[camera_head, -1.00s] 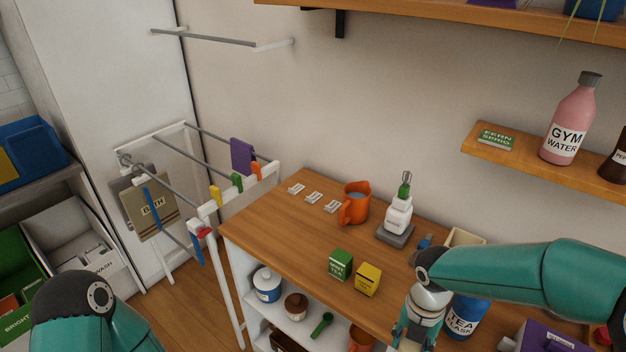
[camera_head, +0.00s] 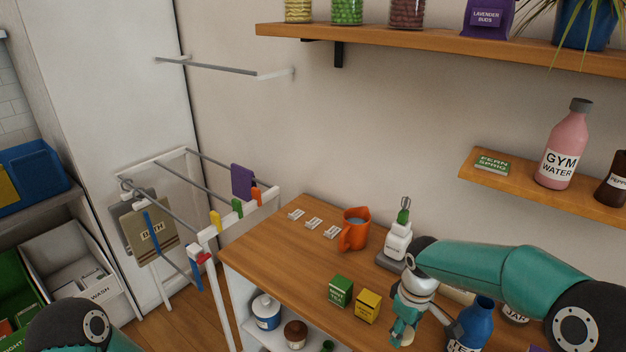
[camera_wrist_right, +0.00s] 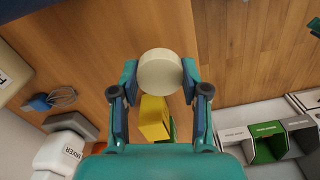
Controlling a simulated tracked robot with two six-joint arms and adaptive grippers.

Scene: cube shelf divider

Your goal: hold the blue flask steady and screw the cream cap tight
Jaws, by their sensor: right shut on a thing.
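The blue flask (camera_head: 479,318) stands upright on the wooden counter at the lower right of the head view. Its neck shows no cap, and its lower part is cut off by the frame. My right gripper (camera_head: 404,334) is left of the flask, apart from it, near the counter's front. In the wrist view the right gripper (camera_wrist_right: 160,80) is shut on the round cream cap (camera_wrist_right: 159,70), one finger on each side. The cap cannot be made out in the head view. My left arm shows only at the lower left; its gripper is outside the frame.
A green box (camera_head: 340,290) and a yellow box (camera_head: 368,305) stand left of my right gripper. A drying rack (camera_head: 190,165) is at the left. The counter's left middle is clear.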

